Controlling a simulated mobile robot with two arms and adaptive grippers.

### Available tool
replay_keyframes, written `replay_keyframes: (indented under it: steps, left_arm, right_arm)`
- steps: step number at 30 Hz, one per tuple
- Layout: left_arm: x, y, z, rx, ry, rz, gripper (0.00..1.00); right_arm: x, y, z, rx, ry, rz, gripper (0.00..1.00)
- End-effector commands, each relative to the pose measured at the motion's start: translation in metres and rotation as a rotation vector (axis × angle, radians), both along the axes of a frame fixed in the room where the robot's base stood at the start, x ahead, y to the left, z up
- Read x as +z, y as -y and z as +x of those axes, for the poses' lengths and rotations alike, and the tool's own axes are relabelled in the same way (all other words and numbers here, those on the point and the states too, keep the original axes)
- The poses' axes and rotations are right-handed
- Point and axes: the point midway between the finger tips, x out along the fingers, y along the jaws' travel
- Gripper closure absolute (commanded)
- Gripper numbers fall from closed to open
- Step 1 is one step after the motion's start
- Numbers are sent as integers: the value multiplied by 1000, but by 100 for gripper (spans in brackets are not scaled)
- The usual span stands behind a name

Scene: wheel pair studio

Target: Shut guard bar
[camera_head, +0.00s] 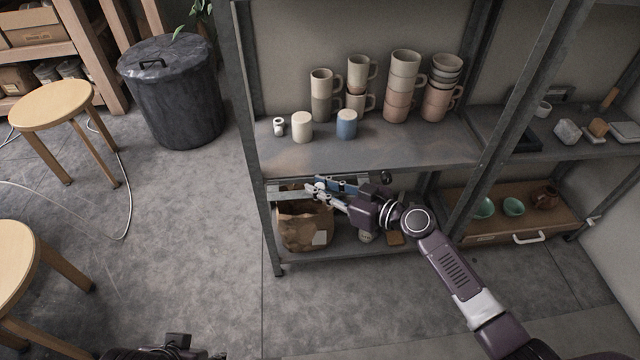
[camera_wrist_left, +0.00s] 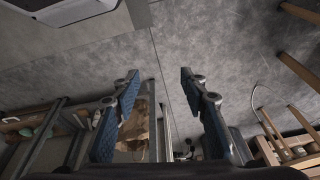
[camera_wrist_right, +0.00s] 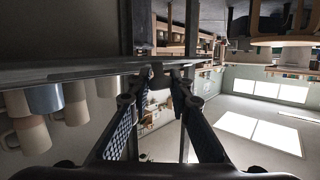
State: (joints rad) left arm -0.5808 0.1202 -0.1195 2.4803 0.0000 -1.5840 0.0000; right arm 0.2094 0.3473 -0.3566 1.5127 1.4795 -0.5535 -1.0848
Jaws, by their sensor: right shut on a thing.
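The guard bar (camera_head: 290,195) is a flat grey-green bar at the front of the lower shelf bay, near the left post. Its left end is close to that post; its right part is hidden by my right gripper (camera_head: 322,188). That gripper is shut on the bar, just under the upper shelf board. In the right wrist view, my right fingertips (camera_wrist_right: 167,72) are close together by the shelf edge; the bar is hard to tell there. My left gripper (camera_wrist_left: 158,88) is open and empty, with floor and shelving beyond it.
A brown paper bag (camera_head: 303,222) stands behind the bar. Mugs (camera_head: 403,85) and a blue cup (camera_head: 346,124) stand on the shelf board (camera_head: 300,155) above. A wooden tray (camera_head: 510,222) with bowls is at right.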

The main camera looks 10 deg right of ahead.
Motion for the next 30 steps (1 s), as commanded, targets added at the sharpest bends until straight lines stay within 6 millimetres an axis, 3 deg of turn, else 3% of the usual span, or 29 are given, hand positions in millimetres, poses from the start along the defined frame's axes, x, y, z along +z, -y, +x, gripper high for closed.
replay_keyframes:
  steps: [14,30]
  left_arm:
    - [16,0,2,0,4,-1,60]
    - [-51,4,15,-5,-33,0,60]
  right_arm:
    - [6,3,4,-5,-75,-2,100]
    - [9,3,6,-6,-167,-2,100]
